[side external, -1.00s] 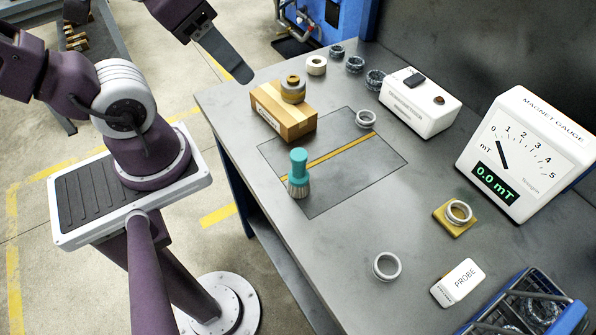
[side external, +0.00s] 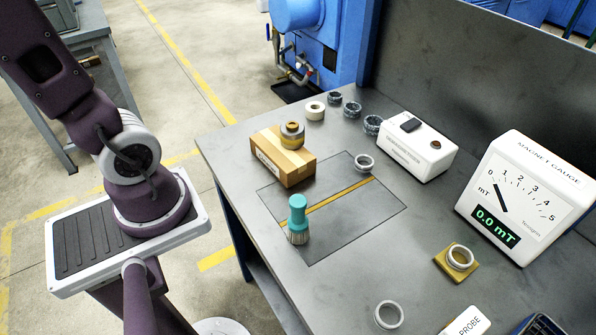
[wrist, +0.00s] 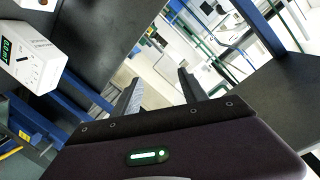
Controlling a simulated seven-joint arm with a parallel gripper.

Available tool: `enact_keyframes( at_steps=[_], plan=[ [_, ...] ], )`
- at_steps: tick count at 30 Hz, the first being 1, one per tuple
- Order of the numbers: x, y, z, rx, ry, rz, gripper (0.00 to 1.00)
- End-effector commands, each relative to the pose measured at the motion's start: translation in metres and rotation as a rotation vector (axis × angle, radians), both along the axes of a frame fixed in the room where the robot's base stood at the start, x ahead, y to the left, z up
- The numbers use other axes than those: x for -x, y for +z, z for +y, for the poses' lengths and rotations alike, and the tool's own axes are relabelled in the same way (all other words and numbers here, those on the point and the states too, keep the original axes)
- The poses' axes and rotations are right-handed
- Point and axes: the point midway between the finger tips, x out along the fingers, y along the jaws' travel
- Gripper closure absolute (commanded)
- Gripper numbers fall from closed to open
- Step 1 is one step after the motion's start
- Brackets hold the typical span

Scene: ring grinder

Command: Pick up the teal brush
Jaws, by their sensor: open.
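The teal brush (side external: 297,216) stands upright on its grey bristles, teal handle up, in the side external view. It is at the left part of the dark marked rectangle on the bench, near the yellow stripe. Nothing touches it. My gripper (wrist: 160,85) shows in the wrist view with its two fingers apart and nothing between them. It is outside the side external view, so its distance from the brush cannot be told. The brush is not visible in the wrist view.
A cardboard box (side external: 283,158) with rings on top stands behind the brush. Several rings, a white box (side external: 418,148), a magnet gauge (side external: 526,198) reading 0.0 mT and a probe (side external: 467,322) are on the grey bench (side external: 345,270). The bench around the brush is clear.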

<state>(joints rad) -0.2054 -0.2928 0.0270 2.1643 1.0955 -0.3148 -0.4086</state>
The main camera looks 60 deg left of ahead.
Motion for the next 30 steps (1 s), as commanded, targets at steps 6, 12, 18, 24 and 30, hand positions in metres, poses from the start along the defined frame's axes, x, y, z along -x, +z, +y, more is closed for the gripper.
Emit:
enact_keyframes(
  at_steps=[6,12,18,24,30],
  plan=[
    [0.016,-0.059,-0.076,-0.039,-0.621,0.120,0.50],
    [0.086,-0.105,-0.096,0.064,-1.014,0.355,0.50],
    [0.164,-0.122,-0.083,0.230,-1.314,0.630,0.50],
    [0.174,-0.201,-0.082,0.261,-1.344,0.664,0.50],
    [0.174,-0.276,-0.082,0.256,-1.344,0.661,0.50]
  ],
)
